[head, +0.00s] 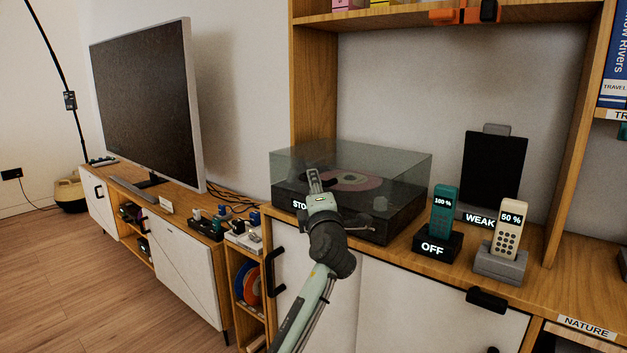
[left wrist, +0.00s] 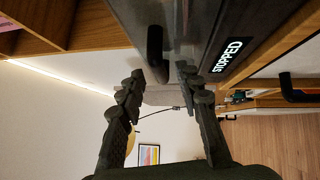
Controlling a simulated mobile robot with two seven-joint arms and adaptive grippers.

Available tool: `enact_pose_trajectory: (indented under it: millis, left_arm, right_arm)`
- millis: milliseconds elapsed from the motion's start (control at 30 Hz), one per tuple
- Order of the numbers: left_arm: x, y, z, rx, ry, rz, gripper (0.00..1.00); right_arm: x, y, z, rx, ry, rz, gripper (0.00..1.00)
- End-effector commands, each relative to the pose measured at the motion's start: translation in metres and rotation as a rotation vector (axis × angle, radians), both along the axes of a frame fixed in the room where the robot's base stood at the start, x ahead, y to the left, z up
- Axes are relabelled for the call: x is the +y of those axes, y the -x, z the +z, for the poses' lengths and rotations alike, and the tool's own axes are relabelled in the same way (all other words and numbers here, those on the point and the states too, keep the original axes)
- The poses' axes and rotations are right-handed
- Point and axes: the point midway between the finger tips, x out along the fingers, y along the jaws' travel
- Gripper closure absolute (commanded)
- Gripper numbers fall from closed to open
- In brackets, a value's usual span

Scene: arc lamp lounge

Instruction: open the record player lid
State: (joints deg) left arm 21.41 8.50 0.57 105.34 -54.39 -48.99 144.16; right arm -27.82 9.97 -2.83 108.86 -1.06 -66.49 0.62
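The record player (head: 375,222) is a dark box on the wooden sideboard, with a clear tinted lid (head: 400,165) that lies shut over a pinkish record (head: 352,181). My left gripper (head: 314,178) is in front of its front edge and covers part of the front label. In the left wrist view, the label on the record player (left wrist: 215,25) reads STOPPED. There my left gripper (left wrist: 160,75) is open, and a black rounded handle (left wrist: 155,48) shows between its fingertips. I cannot tell whether a finger touches it. My right gripper is not in view.
A teal phone (head: 443,210) on an OFF base and a cream phone (head: 508,228) on a grey base stand right of the player. A black tablet (head: 494,167) stands behind them. A shelf (head: 400,17) hangs above. A television (head: 147,100) stands left.

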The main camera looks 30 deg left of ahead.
Motion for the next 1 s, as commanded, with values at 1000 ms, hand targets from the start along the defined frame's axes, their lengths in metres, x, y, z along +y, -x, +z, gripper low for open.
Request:
enact_pose_trajectory:
  millis: [1000]
  left_arm:
    - [0.011,-0.013,0.0015,0.001,0.0,-0.001,1.0]
  right_arm:
    - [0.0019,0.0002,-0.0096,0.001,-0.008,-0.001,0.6]
